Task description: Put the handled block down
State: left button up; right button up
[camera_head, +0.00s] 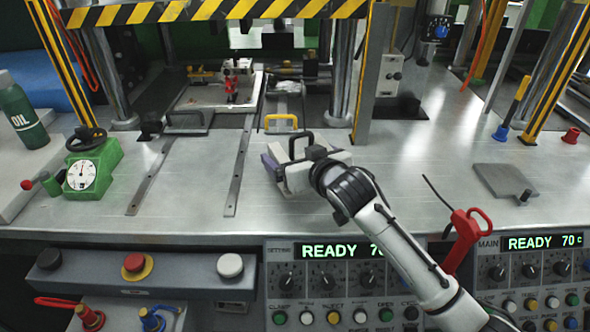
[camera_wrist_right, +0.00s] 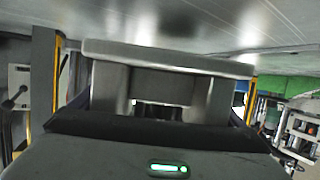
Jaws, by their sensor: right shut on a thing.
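My right arm reaches in from the lower right in the head view, and its gripper (camera_head: 288,168) is low over the middle of the metal table. It is shut on the handled block, which shows as a wide grey slab (camera_wrist_right: 168,57) across the wrist view. In the head view the gripper and wrist hide most of the block. The wrist view shows the table surface close beyond the slab; I cannot tell whether they touch. A dark handle-like loop (camera_head: 301,138) stands just behind the gripper. My left gripper is not in view.
A yellow handle (camera_head: 281,121) stands behind my right gripper. Metal rails (camera_head: 240,165) run along the table to its left. A green gauge (camera_head: 91,168) is at the far left, and a grey plate (camera_head: 503,178) lies at the right. Bare table lies between the gripper and that plate.

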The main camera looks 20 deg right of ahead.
jog(key=shift+f, duration=1.95)
jog(key=o, duration=1.6)
jog(key=shift+f, duration=0.2)
jog(key=shift+s+r, duration=0.1)
jog(key=v, duration=1.2)
jog(key=shift+a, duration=0.1)
